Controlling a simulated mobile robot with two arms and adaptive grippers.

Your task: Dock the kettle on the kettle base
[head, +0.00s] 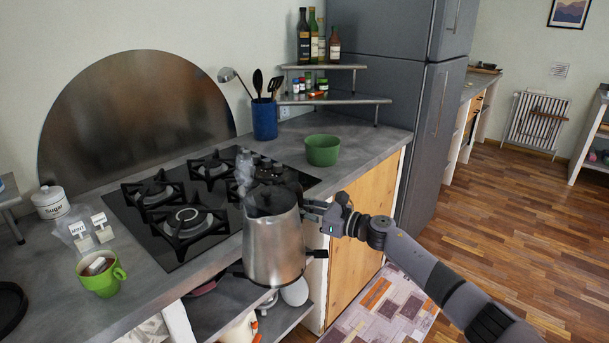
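The kettle (272,245) is a silver metal jug with a dark lid and black handle parts. It is upright in front of the counter's front edge, in the air. My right gripper (318,211) comes in from the right and is shut on the kettle's handle side; its fingertips are partly hidden. A round black disc (10,305) lies on the counter at the left picture edge, partly cut off; it may be the kettle base, but I cannot tell for sure. My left gripper is not in view.
A black gas hob (152,232) lies behind the kettle. A green mug (102,274), small packets (82,236) and a sugar jar (51,202) stand left of it. A green bowl (322,150) and blue utensil pot (265,120) stand behind. Open shelves (285,318) are below the counter.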

